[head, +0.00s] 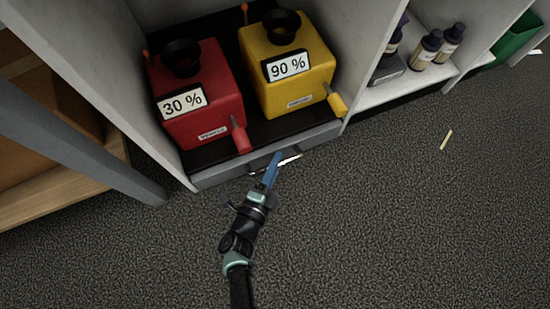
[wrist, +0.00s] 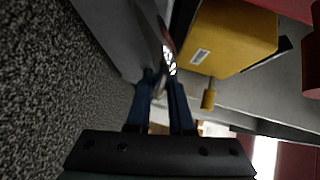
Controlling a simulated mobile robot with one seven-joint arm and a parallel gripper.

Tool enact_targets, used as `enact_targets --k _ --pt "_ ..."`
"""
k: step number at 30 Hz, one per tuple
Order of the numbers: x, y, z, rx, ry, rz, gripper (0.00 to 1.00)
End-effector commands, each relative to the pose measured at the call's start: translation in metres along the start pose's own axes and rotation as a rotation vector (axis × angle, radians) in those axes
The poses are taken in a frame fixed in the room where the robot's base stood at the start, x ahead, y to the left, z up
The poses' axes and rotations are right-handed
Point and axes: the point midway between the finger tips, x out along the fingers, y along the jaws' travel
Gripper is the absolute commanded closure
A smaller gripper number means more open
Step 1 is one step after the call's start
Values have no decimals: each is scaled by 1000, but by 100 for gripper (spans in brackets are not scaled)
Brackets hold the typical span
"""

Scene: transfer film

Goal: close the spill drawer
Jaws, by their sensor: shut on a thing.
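The spill drawer (head: 215,177) is the low grey drawer at the bottom of the cabinet bay, under the red and yellow containers. A dark handle with a bright highlight sits at the middle of its front. My gripper (head: 272,165), with blue fingers, reaches up to this handle. In the wrist view the fingertips (wrist: 161,78) close around the shiny handle (wrist: 168,58). The drawer front looks near the cabinet's side panels; how far out it stands is hard to tell.
A red container (head: 195,80) marked 30 % and a yellow container (head: 300,92) marked 90 % stand above the drawer, their taps over its front. Dark bottles (head: 427,45) stand on the right shelf. A grey post (head: 90,125) is at left. The carpet at right is mostly clear.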

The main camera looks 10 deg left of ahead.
Motion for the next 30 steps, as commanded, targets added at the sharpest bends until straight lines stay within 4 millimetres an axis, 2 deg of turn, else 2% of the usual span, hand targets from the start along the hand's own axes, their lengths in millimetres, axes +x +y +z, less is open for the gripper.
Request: enact_targets --k 10,11,15,25,30 --pt "3 -2 5 1 -14 -1 100" --pt "3 -2 6 1 -15 -1 75" --pt "3 -2 4 0 -12 -1 50" --pt "0 -1 3 0 -8 1 50" --pt "-20 -4 2 -2 -9 3 50"
